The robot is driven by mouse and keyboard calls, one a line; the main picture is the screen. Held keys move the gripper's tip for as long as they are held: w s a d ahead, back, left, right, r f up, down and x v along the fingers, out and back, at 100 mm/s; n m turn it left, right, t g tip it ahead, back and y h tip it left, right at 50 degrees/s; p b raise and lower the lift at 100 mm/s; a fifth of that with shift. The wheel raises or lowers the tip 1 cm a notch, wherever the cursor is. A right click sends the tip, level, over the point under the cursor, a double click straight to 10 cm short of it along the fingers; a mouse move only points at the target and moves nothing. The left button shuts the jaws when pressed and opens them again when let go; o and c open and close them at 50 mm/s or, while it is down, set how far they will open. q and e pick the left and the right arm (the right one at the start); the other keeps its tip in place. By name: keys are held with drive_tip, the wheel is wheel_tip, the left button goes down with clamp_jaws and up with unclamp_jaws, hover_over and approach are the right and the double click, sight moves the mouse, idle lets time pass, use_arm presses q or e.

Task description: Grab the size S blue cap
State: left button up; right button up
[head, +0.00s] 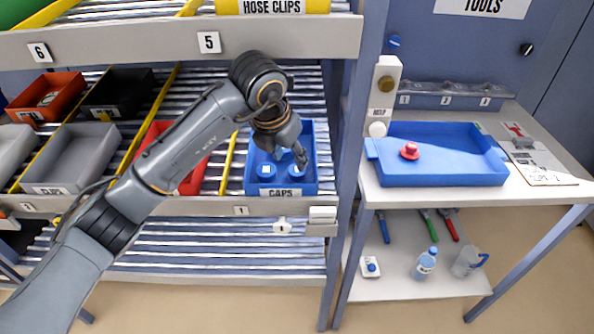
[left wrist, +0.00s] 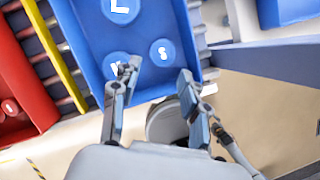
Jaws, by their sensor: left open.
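The blue CAPS bin (head: 254,188) sits on the shelf in the head view, with blue caps in it. In the left wrist view, the blue bin (left wrist: 92,38) holds a cap marked L (left wrist: 120,8), a cap marked S (left wrist: 163,52) and a third cap (left wrist: 117,66) whose letter is partly hidden by a finger. My left gripper (left wrist: 158,82) is open and empty. The S cap shows between and beyond its fingertips; I cannot tell the height gap. In the head view my left gripper (head: 296,160) is over the right part of the bin, partly hiding the caps.
A red bin (head: 190,182) and a grey bin (head: 72,158) stand to the left. The upper shelf edge (head: 130,38) is above my arm. A post (head: 352,160) rises to the right. A table beyond it holds a blue tray (head: 450,180) with a red cap (head: 409,151).

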sight(296, 170)
use_arm(q)
drive_tip(key=shift+x, duration=0.9)
drive_tip(key=shift+p+x, duration=0.8)
drive_tip(key=shift+x, duration=1.9)
drive_tip(key=shift+d+r, duration=0.1)
drive_tip(key=shift+d, duration=0.05)
drive_tip(key=c, duration=0.6)
